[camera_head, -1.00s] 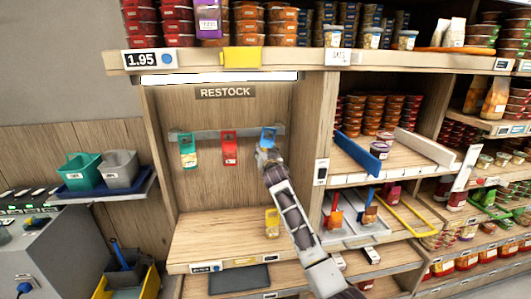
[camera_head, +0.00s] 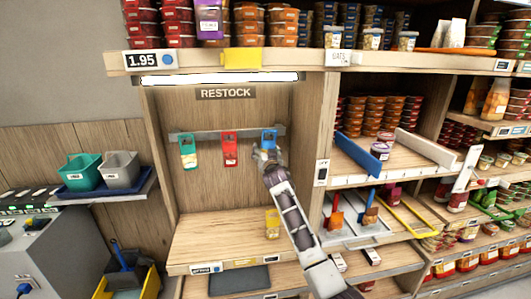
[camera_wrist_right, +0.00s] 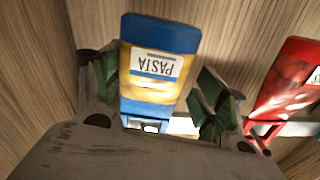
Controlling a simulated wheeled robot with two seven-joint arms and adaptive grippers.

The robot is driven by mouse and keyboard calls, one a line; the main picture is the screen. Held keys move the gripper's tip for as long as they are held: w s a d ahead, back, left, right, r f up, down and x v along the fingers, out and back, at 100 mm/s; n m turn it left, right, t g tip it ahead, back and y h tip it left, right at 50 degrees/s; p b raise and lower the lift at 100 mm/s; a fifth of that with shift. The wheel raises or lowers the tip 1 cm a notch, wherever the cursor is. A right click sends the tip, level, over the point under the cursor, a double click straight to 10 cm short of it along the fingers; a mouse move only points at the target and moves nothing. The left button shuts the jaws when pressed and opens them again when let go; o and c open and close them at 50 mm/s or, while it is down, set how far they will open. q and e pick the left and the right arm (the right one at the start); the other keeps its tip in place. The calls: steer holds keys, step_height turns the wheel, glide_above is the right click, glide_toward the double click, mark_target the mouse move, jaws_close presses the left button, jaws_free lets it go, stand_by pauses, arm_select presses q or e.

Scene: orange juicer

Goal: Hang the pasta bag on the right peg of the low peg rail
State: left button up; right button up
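The pasta bag (camera_head: 268,137) is blue with a yellow panel and white label. It hangs at the right end of the low peg rail (camera_head: 209,134). My right gripper (camera_head: 266,155) is just below and in front of it, hiding its lower part. In the right wrist view the pasta bag (camera_wrist_right: 160,65) appears upside down between the parted fingers of my right gripper (camera_wrist_right: 158,90). A gap shows between the bag and the finger on the picture's right. The peg itself is hidden. My left gripper is not in view.
A green bag (camera_head: 188,152) and a red bag (camera_head: 229,149) hang farther left on the rail. The red bag (camera_wrist_right: 288,78) is close beside my gripper in the wrist view. A yellow bag (camera_head: 272,223) stands on the wooden shelf (camera_head: 215,235) below, which is otherwise mostly clear.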

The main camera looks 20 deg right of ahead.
steer(key=shift+s, duration=0.15)
stand_by(0.3)
steer(key=v, duration=0.7)
steer(key=shift+s, duration=0.35)
steer(key=shift+a, duration=0.15)
steer(key=shift+f, duration=0.1)
stand_by(0.6)
